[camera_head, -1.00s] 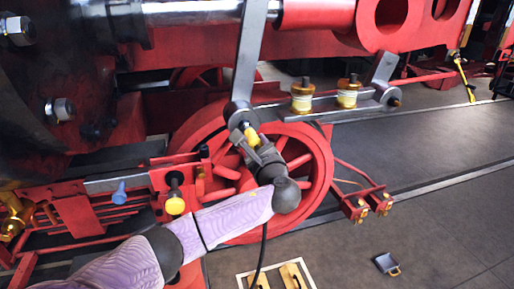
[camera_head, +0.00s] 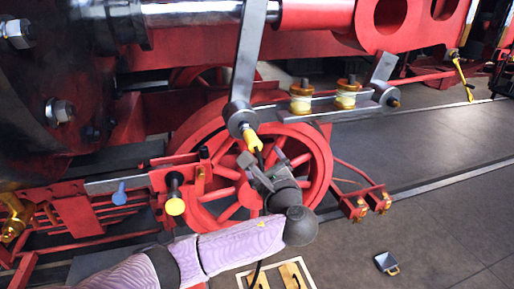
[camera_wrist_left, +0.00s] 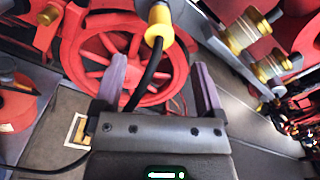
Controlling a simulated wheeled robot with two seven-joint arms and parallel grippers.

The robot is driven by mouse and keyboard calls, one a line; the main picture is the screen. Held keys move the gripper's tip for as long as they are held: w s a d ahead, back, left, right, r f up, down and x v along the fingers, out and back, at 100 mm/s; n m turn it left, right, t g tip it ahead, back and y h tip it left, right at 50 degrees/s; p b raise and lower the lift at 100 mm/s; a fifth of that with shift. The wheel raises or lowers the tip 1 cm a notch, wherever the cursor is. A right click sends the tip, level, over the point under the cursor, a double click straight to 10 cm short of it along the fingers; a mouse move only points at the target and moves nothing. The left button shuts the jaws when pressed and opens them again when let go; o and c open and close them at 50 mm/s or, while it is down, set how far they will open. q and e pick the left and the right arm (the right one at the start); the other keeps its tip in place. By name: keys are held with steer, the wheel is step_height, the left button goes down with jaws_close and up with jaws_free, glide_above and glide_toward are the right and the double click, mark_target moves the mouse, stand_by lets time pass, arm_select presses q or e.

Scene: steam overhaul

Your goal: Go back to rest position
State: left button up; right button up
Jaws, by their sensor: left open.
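My left gripper (camera_head: 260,168) is open and empty, just below a yellow plug (camera_head: 251,138) in the head view. The plug sits at the lower end of a grey upright lever (camera_head: 245,60). In the left wrist view, the plug (camera_wrist_left: 160,24) and its black cable (camera_wrist_left: 148,78) show between and beyond the two purple fingers (camera_wrist_left: 162,85) of my open gripper, apart from the fingertips. My left arm reaches in from the lower left. My right gripper is not in view.
A red spoked wheel (camera_head: 225,188) stands close behind my gripper. A bar with brass fittings (camera_head: 301,100) lies to the right. Blue (camera_head: 120,194) and yellow (camera_head: 175,206) knobs are at the left. A wooden tray (camera_head: 302,264) and small grey box (camera_head: 385,262) lie on open floor.

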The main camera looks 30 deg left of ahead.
arm_select(q)
steer(key=s+d+f+n+g+h+b, duration=0.1)
steer(key=s+f+g+h+b, duration=0.15)
steer(key=f, duration=0.95)
steer(key=s+d+f+n+g+h+b, duration=0.1)
steer(key=s+f+h+b, duration=0.15)
steer(key=f, duration=1.05)
steer(key=s+d+f+n+g+h+b, duration=0.1)
steer(key=s+f+g+h, duration=0.2)
steer(key=f, duration=0.9)
steer(key=s+d+f+n+g+h+b, duration=0.3)
steer(key=s+f+n, duration=0.5)
steer(key=s+f, duration=1.05)
steer(key=s+d+f+n+g+h+b, duration=0.1)
steer(key=s+f+n, duration=0.1)
steer(key=s, duration=0.6)
steer(key=s+f+n+h+b, duration=0.1)
steer(key=s+n, duration=0.3)
steer(key=s, duration=0.4)
steer(key=shift+d+f+n+g+b, duration=0.3)
steer(key=shift+d+f+g+b, duration=0.1)
steer(key=shift+f, duration=0.4)
